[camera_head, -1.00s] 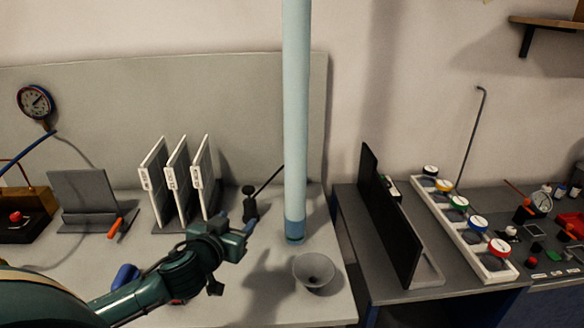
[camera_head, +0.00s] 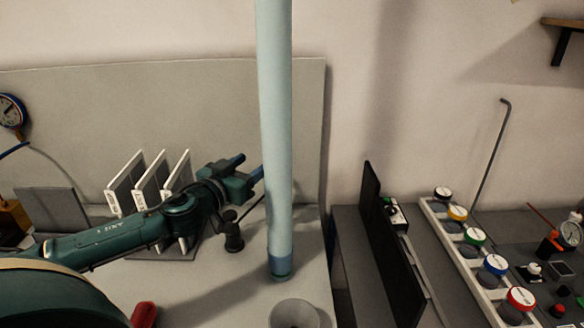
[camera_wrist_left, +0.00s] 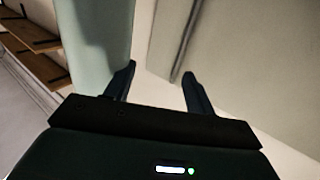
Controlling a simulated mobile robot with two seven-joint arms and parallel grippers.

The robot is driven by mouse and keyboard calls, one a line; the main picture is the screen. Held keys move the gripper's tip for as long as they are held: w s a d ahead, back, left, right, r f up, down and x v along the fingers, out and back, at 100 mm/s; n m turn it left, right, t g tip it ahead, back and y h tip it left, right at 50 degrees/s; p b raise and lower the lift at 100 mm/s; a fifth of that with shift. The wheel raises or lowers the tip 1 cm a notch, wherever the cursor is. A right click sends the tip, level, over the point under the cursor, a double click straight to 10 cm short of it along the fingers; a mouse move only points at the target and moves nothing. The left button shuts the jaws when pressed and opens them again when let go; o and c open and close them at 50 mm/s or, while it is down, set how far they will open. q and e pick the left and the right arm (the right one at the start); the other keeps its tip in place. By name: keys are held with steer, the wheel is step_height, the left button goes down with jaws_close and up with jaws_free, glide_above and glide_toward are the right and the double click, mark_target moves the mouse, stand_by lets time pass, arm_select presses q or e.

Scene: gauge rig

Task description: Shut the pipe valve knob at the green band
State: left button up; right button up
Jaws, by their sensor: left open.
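A round knob-like cap with a green rim (camera_head: 474,236) stands in a row with black, yellow, blue and red ones in a pale rack at the right. I cannot tell whether it is the valve knob; no valve handle shows clearly. A tall pale blue pipe (camera_head: 275,120) rises from the left bench, with a darker blue-green band (camera_head: 280,266) at its foot. My left gripper (camera_head: 248,167) is raised just left of the pipe, open and empty. In the left wrist view its open fingers (camera_wrist_left: 159,72) are beside a pale column. My right gripper is not in view.
A funnel-like grey cup (camera_head: 296,314) stands in front of the pipe. White-edged panels (camera_head: 150,185) and a black post (camera_head: 233,232) are near my left arm. A dark upright panel (camera_head: 388,250) stands between pipe and rack. A bent rod (camera_head: 490,155) rises behind the rack.

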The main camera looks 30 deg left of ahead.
mark_target(276, 181)
arm_select(q)
steer(key=shift+f+b, duration=4)
steer(key=shift+f, duration=0.8)
steer(key=w+p, duration=0.2)
steer(key=w, duration=0.9)
steer(key=shift+w+a+p, duration=0.1)
steer(key=shift+w+p, duration=0.2)
steer(key=shift+p, duration=0.1)
steer(key=shift+w+f, duration=0.15)
steer(key=shift+w, duration=0.3)
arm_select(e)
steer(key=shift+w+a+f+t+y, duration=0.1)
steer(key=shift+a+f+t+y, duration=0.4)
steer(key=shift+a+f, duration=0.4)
arm_select(q)
steer(key=shift+c, duration=0.4)
